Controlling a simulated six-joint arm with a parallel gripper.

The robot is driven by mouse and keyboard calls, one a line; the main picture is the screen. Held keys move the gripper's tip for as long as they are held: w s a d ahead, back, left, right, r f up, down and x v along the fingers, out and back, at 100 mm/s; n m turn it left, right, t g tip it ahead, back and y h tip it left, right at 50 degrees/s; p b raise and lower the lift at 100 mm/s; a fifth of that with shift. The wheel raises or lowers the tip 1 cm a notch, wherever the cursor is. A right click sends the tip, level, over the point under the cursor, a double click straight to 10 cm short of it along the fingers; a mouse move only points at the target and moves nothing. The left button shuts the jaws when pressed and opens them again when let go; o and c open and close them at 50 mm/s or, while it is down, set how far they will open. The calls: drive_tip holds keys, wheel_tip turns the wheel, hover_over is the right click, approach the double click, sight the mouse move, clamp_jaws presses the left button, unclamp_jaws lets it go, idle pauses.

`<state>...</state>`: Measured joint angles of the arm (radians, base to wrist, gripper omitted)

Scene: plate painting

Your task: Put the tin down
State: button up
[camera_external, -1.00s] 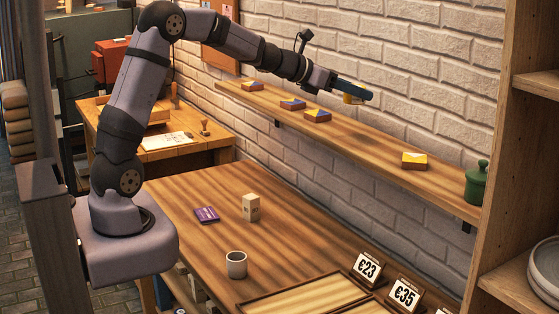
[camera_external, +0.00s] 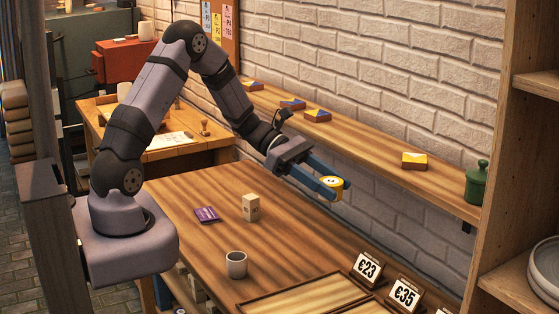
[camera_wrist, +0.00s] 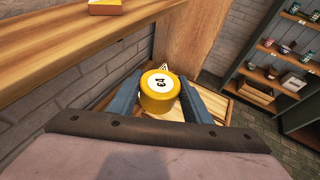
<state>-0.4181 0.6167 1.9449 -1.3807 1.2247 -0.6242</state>
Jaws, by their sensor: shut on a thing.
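The tin is a small round yellow tin (camera_external: 331,187) with a white label on its top. My gripper (camera_external: 325,187) is shut on it and holds it in the air above the far side of the wooden table (camera_external: 190,185), below the wall shelf. In the wrist view the tin (camera_wrist: 158,93) sits between my two blue fingers (camera_wrist: 160,98), its label with dark marks facing the camera. The table under the tin is mostly hidden by it in the wrist view.
Wooden trays (camera_external: 300,296) and price signs (camera_external: 367,268) are at the front right. The wall shelf (camera_external: 365,145) holds several small boxes and a green jar (camera_external: 477,184).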

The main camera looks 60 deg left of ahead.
drive_tip(key=s+a+f, duration=0.1)
drive_tip(key=s+f, duration=0.6)
drive_tip(key=n+t+y+b, duration=0.5)
drive_tip(key=n+t+b, duration=0.1)
drive_tip(key=b, duration=2.6)
hover_over(266, 253)
wheel_tip(266, 253, down, 10)
drive_tip(key=shift+d+r, duration=0.1)
drive_tip(key=shift+r, duration=0.05)
drive_tip(key=shift+f+b, duration=0.95)
drive_tip(key=shift+f, duration=4.05)
drive_tip(key=shift+f, duration=0.1)
